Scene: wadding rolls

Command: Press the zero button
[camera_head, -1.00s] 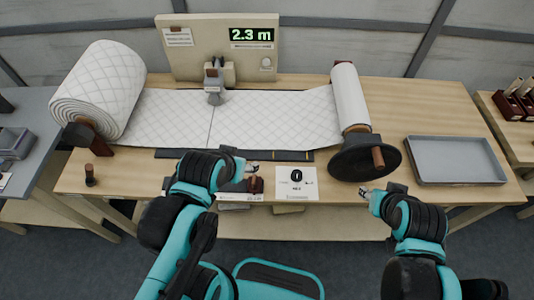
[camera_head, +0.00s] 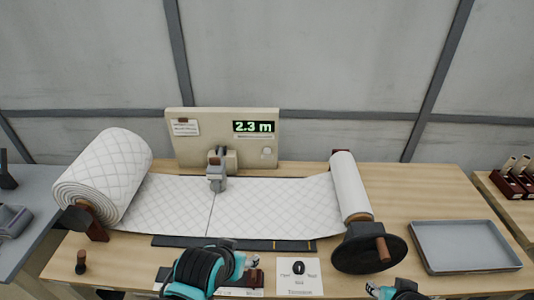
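The beige measuring panel (camera_head: 220,125) stands upright at the back of the table. Its display (camera_head: 253,127) reads 2.3 m in green digits. A small round pale button (camera_head: 267,152) is on the panel's face below the display; its marking is too small to read. My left gripper (camera_head: 248,264) is at the table's front edge, far from the panel, partly hidden by its own wrist. My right gripper (camera_head: 372,289) is at the bottom edge of the picture, mostly cut off. The opening of either gripper cannot be made out.
A quilted wadding roll (camera_head: 107,173) on the left feeds a flat sheet (camera_head: 275,204) to a narrow roll (camera_head: 350,187) with a black crank wheel (camera_head: 367,250). A grey counter head (camera_head: 217,172) stands over the sheet before the panel. A grey tray (camera_head: 465,245) lies right.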

